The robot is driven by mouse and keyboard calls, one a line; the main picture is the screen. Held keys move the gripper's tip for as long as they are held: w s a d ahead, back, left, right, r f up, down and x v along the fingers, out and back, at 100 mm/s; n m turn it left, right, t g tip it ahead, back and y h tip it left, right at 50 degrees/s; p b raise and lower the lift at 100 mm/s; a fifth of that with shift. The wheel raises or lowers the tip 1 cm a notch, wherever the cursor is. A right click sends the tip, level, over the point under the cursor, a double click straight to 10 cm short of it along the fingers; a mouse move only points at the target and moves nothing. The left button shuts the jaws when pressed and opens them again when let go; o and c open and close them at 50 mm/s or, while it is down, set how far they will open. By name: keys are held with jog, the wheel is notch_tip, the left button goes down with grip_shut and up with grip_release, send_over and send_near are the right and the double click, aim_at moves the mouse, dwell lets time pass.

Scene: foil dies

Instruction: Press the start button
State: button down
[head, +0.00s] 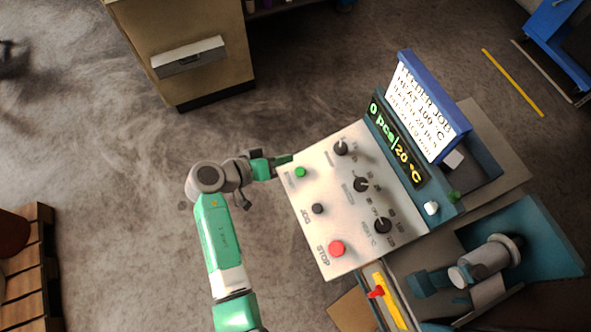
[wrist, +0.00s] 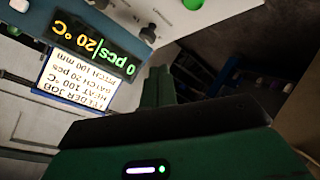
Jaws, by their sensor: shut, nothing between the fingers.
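The green start button (head: 300,172) sits at the upper left corner of the white control panel (head: 325,205). It also shows in the wrist view as a green disc (wrist: 193,4) at the top edge, partly cut off. My gripper (head: 288,160) is shut and empty, at the panel's upper left edge, just above the green button in the head view. Whether it touches the panel cannot be told. In the wrist view my gripper's dark fingers (wrist: 158,88) point toward the panel.
The panel also bears a red STOP button (head: 337,248), a small black JOG button (head: 317,208) and three black knobs (head: 361,184). A display (head: 397,138) reads 0 pcs and 20 °C. A blue-framed job sign (head: 425,105) stands behind it.

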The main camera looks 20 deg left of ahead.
jog(key=b, duration=0.7)
send_near(303, 169)
jog(key=x, duration=0.2)
jog(key=r+x, duration=0.1)
jog(key=x, duration=0.2)
jog(key=shift+w+d, duration=0.25)
jog(key=shift+w, duration=0.15)
dwell(1.0)
jog(key=shift+f+b, duration=0.35)
jog(key=shift+b, duration=0.1)
jog(key=shift+w+d+f+b, duration=0.15)
jog(key=shift+w+f+b, duration=0.05)
jog(key=shift+f+b, duration=0.35)
dwell(0.5)
jog(key=shift+r, duration=0.1)
jog(key=shift+s+r+p, duration=0.25)
jog(key=shift+r+p, duration=0.55)
jog(key=shift+r, duration=0.05)
